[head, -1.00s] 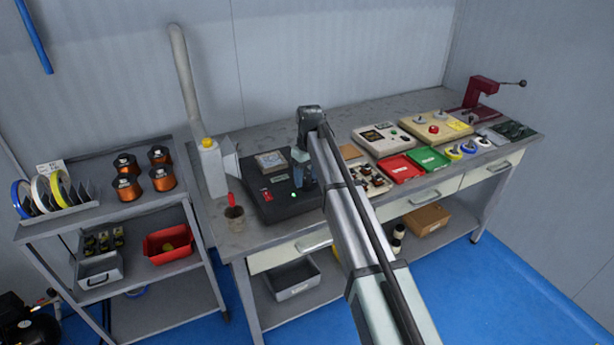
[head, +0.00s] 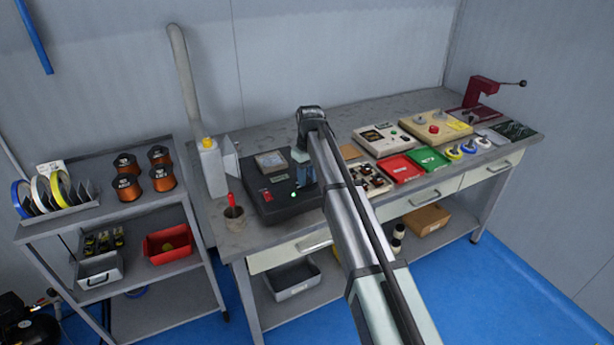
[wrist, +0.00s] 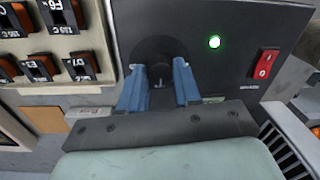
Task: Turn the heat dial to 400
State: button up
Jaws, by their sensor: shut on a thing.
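The heat dial (wrist: 160,68) is a dark round knob on the black unit's panel in the wrist view. My gripper (wrist: 160,85) has its two blue fingers on either side of it and is shut on it. A short light mark shows between the fingers. The scale around the dial is too dark to read. In the head view the black unit (head: 270,208) stands on the bench, and my gripper (head: 304,178) is over its right part. My arm hides some of that side.
A lit green lamp (wrist: 214,42) and a red rocker switch (wrist: 263,64) are beside the dial on the panel. A board of labelled switches (wrist: 50,40) is close on the other side. A pot with a red-handled tool (head: 233,214) stands left of the unit.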

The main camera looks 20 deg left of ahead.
aim_at(309, 180)
jog(key=shift+m, duration=0.3)
jog(key=m, duration=0.4)
jog(key=shift+m, duration=2)
jog(key=o, duration=1.1)
jog(key=shift+c, duration=0.2)
notch_tip(309, 180, up, 14)
jog(key=shift+d, duration=0.3)
